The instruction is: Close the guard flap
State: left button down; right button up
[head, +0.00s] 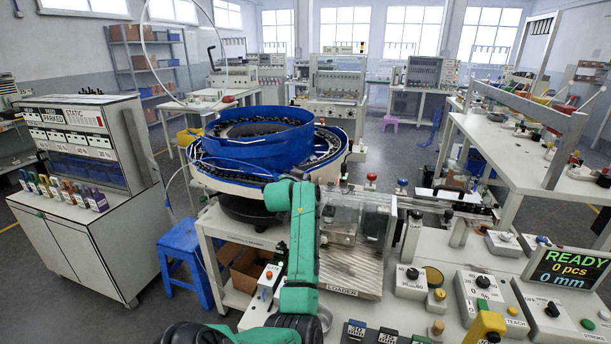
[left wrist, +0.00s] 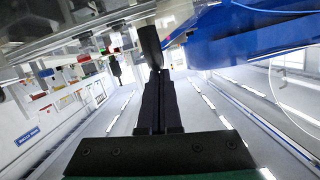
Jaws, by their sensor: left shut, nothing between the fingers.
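The guard on the loader has clear panels. One clear panel (head: 376,226), which looks like the guard flap, stands upright at the right of the loader housing. I cannot tell its hinge or exact angle. My left gripper (head: 298,174) is at the end of the green arm, left of the clear guard and in front of the blue bowl. In the left wrist view its dark fingers (left wrist: 157,78) are shut together and empty. A dark, rounded bar (left wrist: 150,46) shows just beyond the fingertips; I cannot tell whether they touch. My right gripper is not in view.
The blue feeder bowl (head: 260,138) stands close behind my left gripper and shows in the left wrist view (left wrist: 240,38). A bench with knobs and a READY display (head: 567,268) lies to the right. A blue stool (head: 184,262) stands at left.

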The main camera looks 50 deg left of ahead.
pick_arm(q)
jog(key=shift+f, duration=0.3)
pick_arm(e)
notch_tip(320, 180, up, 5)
jog(key=p, duration=0.5)
pick_arm(q)
jog(key=r, duration=0.1)
jog(key=d+r+b, duration=0.1)
jog(key=r, duration=0.1)
jog(key=r+b, duration=0.1)
jog(key=shift+s+d+r, duration=0.15)
jog(key=shift+s+d, duration=0.15)
jog(key=shift+s, duration=0.05)
jog(key=b+v, duration=0.2)
jog(key=v, duration=0.6)
jog(key=shift+s+d+r+b, duration=0.15)
jog(key=shift+r+b, duration=0.15)
jog(key=shift+r, duration=0.05)
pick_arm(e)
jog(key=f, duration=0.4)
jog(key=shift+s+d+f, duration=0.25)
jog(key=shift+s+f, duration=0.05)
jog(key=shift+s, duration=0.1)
